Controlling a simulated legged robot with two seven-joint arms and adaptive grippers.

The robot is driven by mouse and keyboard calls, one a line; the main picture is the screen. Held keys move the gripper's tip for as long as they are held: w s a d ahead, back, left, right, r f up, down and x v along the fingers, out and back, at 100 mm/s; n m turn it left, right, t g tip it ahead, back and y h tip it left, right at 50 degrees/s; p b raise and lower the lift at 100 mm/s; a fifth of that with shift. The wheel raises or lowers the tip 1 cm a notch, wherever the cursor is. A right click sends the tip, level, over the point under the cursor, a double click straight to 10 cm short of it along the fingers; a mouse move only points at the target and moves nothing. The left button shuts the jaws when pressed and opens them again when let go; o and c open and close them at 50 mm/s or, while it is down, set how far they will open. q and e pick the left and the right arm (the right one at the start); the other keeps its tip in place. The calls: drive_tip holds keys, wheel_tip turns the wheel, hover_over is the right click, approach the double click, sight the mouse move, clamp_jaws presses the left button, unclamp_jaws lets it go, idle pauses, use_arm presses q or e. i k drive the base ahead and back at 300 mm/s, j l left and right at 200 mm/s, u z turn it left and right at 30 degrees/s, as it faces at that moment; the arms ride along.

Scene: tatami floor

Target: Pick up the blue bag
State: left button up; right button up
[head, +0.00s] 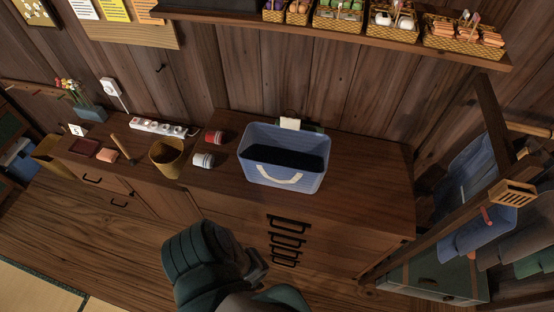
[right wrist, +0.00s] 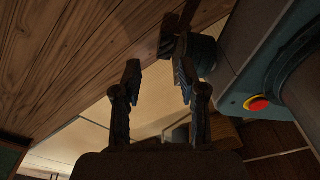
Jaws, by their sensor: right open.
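The blue bag (head: 284,172) stands upright and open on the wooden cabinet top, near its right half, in the head view. It is box-shaped with a dark inside and a pale curved handle on its front. My right gripper (right wrist: 158,85) shows in the right wrist view with its two dark fingers apart and nothing between them. It is over pale floor and away from the bag, which that view does not show. A dark arm part of mine stands in front of the cabinet in the head view. I cannot make out my left gripper.
A wooden rack (head: 492,125) stands at the right.

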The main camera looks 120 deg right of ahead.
sight(286, 156)
drive_tip(key=j+z, duration=0.1)
drive_tip(key=z, duration=3.75)
